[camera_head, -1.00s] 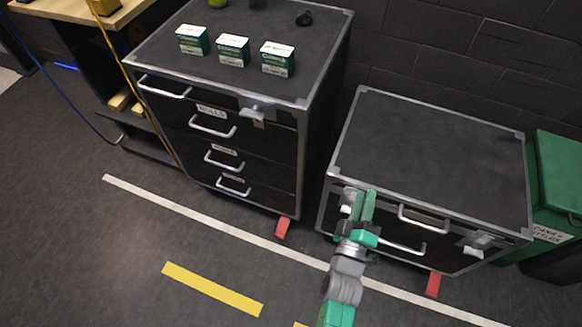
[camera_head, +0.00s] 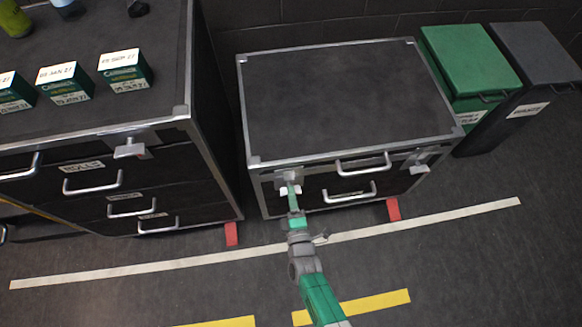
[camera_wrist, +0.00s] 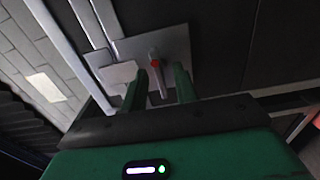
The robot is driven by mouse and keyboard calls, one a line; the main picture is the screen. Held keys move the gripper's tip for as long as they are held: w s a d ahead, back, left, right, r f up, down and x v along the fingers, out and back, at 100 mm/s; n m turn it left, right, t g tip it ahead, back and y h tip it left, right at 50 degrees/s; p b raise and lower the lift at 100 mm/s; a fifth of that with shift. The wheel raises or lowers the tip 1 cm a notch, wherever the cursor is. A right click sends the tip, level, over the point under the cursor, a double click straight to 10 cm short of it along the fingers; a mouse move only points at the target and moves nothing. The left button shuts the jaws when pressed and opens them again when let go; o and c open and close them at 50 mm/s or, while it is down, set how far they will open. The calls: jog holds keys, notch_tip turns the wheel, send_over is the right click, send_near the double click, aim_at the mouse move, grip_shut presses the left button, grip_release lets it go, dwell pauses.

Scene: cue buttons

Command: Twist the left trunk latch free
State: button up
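The black trunk (camera_head: 335,100) with metal edges stands right of the taller drawer cabinet, its lid down. Its left latch (camera_head: 282,177) is on the front face near the upper left corner. In the wrist view the latch (camera_wrist: 155,62) shows as a grey plate with a narrow lever and a red spot. My gripper (camera_head: 291,187) is at this latch. In the wrist view its green fingers (camera_wrist: 160,78) stand apart on either side of the lever, with gaps visible; I cannot tell whether either touches it. The right latch (camera_head: 420,162) is clear of my gripper.
Two trunk handles (camera_head: 362,163) lie right of my gripper. The drawer cabinet (camera_head: 160,165) with several small boxes (camera_head: 124,72) on top stands close on the left. A green bin (camera_head: 470,58) and a dark bin (camera_head: 545,55) are at right. Floor in front is open.

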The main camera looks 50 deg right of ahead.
jog(key=shift+w+d, duration=0.1)
jog(key=shift+w, duration=0.1)
grip_shut()
jog(key=shift+m, duration=0.4)
jog(key=m+b, duration=0.2)
jog(key=m, duration=1.4)
jog(key=shift+m, duration=0.4)
jog(key=shift+m+b, duration=0.3)
